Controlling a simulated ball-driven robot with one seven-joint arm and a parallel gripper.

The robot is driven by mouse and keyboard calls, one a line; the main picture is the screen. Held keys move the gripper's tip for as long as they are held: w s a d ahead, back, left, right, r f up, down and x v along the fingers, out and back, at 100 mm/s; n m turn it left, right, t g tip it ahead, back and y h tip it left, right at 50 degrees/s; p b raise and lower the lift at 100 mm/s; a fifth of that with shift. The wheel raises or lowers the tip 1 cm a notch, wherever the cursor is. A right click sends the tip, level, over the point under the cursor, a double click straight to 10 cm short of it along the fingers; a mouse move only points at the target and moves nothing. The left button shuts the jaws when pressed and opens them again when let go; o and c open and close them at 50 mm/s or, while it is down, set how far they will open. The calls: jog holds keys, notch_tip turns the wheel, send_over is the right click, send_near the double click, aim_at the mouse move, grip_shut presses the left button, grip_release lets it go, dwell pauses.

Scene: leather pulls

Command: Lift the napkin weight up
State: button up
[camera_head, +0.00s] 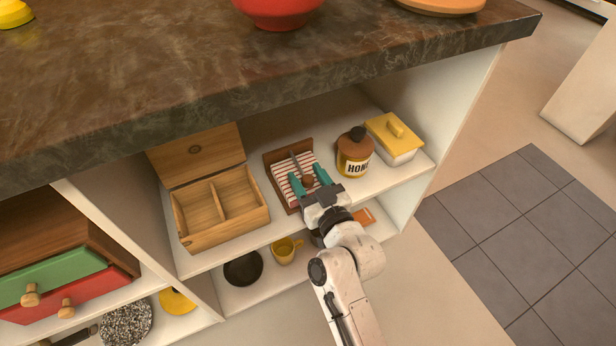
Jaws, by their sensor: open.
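The napkin holder (279,192) stands on the upper shelf, a brown wooden tray with a raised back and red-and-white striped napkins (283,169) lying in it. The napkin weight (307,181) is a dark bar with a round brown knob at its front end, and it lies across the napkins. My gripper (309,177) is open, with its teal fingers on either side of the knob. I cannot tell whether the fingers touch the knob. The gripper body hides the front right part of the holder.
An open wooden box (222,208) with a divider stands close on the left. A honey jar (354,153) and a yellow-lidded container (396,138) stand on the right. The stone countertop (250,75) overhangs the shelf. A yellow cup (284,251) and black bowl (243,268) sit below.

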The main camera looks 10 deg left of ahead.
grip_shut()
dwell(0.3)
jog(key=shift+r, duration=0.1)
